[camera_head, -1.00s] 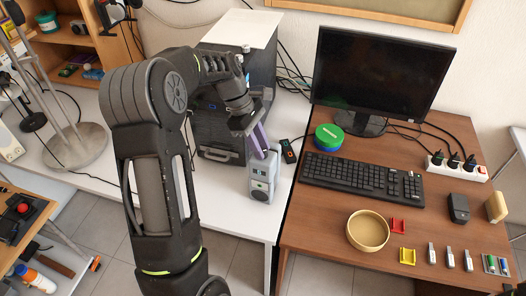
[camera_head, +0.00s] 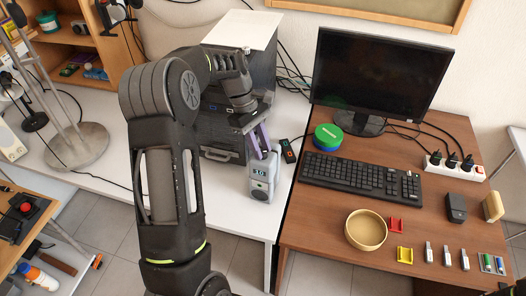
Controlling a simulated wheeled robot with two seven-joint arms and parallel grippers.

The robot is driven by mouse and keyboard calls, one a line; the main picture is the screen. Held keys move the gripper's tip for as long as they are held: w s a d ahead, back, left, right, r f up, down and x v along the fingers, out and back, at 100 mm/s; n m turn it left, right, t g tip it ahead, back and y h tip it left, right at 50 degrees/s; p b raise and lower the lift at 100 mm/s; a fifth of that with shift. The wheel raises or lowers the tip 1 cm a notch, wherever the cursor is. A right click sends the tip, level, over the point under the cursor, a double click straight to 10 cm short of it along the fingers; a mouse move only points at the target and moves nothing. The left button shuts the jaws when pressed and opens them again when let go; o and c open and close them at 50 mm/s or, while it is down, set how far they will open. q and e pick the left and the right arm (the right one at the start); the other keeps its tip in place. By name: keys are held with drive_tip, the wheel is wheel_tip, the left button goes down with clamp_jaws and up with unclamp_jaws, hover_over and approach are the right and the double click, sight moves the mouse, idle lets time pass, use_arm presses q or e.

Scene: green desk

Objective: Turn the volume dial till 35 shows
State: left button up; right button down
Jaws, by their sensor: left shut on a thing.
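A grey speaker-like box (camera_head: 262,182) stands upright at the front right corner of the white desk. Its small dark display (camera_head: 259,172) shows pale digits that look like 10, though they are small. My left gripper (camera_head: 264,148) reaches down to the top of the box with its purple fingers. It is shut on the volume dial, which the fingers hide. My right gripper does not show.
A black remote-like object (camera_head: 288,151) lies just right of the box. A dark cabinet (camera_head: 222,133) stands behind my left gripper. The brown desk (camera_head: 325,232) on the right holds a keyboard (camera_head: 360,176), monitor (camera_head: 381,80) and round bowl (camera_head: 366,230).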

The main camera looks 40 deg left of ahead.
use_arm(q)
drive_tip(key=shift+m+g+p, duration=0.4)
drive_tip(key=shift+m, duration=0.6)
drive_tip(key=m, duration=0.1)
drive_tip(key=m+g+p, duration=0.1)
drive_tip(key=shift+w+d+m+y, duration=0.1)
drive_tip(key=shift+w+m+y, duration=0.05)
drive_tip(key=shift+m+y, duration=0.15)
drive_tip(key=shift+m+p, duration=0.3)
drive_tip(key=shift+m, duration=0.6)
drive_tip(key=shift+w+m+g+y, duration=0.1)
drive_tip(key=shift+m+g+y, duration=0.2)
